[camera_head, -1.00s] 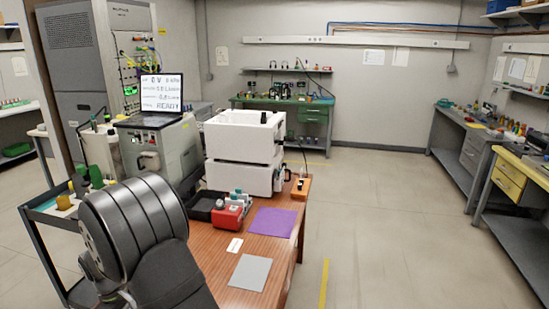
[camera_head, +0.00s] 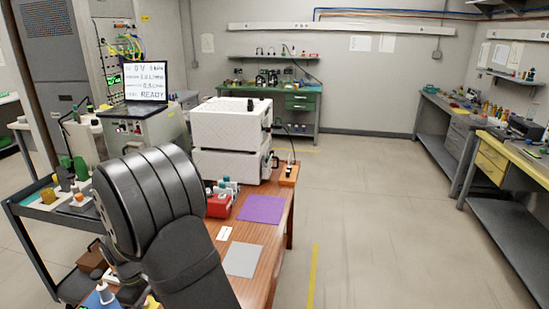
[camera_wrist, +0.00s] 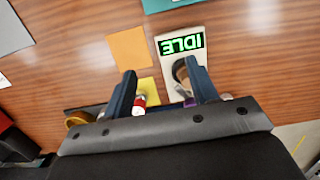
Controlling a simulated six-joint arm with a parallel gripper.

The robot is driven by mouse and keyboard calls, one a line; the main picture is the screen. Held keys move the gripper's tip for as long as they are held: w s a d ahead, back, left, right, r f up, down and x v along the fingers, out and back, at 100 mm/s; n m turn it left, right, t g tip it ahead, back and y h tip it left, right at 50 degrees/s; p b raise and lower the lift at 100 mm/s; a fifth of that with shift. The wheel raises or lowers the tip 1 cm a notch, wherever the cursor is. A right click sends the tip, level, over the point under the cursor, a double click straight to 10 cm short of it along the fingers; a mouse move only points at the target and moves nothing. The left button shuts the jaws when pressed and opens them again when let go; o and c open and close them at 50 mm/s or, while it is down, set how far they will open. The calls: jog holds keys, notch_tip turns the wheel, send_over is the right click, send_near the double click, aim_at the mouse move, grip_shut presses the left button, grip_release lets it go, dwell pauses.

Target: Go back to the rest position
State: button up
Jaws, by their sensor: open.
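My gripper (camera_wrist: 161,82) is open in the wrist view, its two dark fingers spread above a wooden surface. A white device (camera_wrist: 200,63) with a green, inverted "IDLE" display is beyond the fingers, partly covered by the right one. A brown round part on it shows beside that finger. A small red and white item (camera_wrist: 139,105) is close to the left finger, by a yellow square (camera_wrist: 146,88); I cannot tell whether they touch. Nothing is clearly held. In the head view my dark arm fills the lower left, and the gripper's fingers cannot be made out.
An orange square (camera_wrist: 130,48) lies beyond the left finger. On the wooden table (camera_head: 262,270) are a purple mat (camera_head: 262,208), a grey sheet (camera_head: 242,259), a red container (camera_head: 219,205) and white boxes (camera_head: 225,165). The floor (camera_head: 370,230) to the right is clear.

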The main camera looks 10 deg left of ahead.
jog(key=w+d+r, duration=0.3)
jog(key=d, duration=0.1)
jog(key=s+a+f+n, duration=0.1)
jog(key=s+a+f, duration=0.2)
jog(key=s, duration=0.2)
jog(key=s+a+f+n, duration=0.2)
jog(key=s+a+f, duration=0.1)
jog(key=s+a, duration=0.1)
jog(key=s+a+f+n, duration=0.1)
jog(key=s+a+f, duration=0.2)
jog(key=s, duration=0.3)
jog(key=shift+s+a+t, duration=0.25)
jog(key=shift+a+t, duration=0.05)
jog(key=f, duration=0.2)
jog(key=a+f, duration=0.1)
jog(key=shift+s+f, duration=0.1)
jog(key=shift+s, duration=0.25)
jog(key=shift+f, duration=0.6)
jog(key=shift+c, duration=0.2)
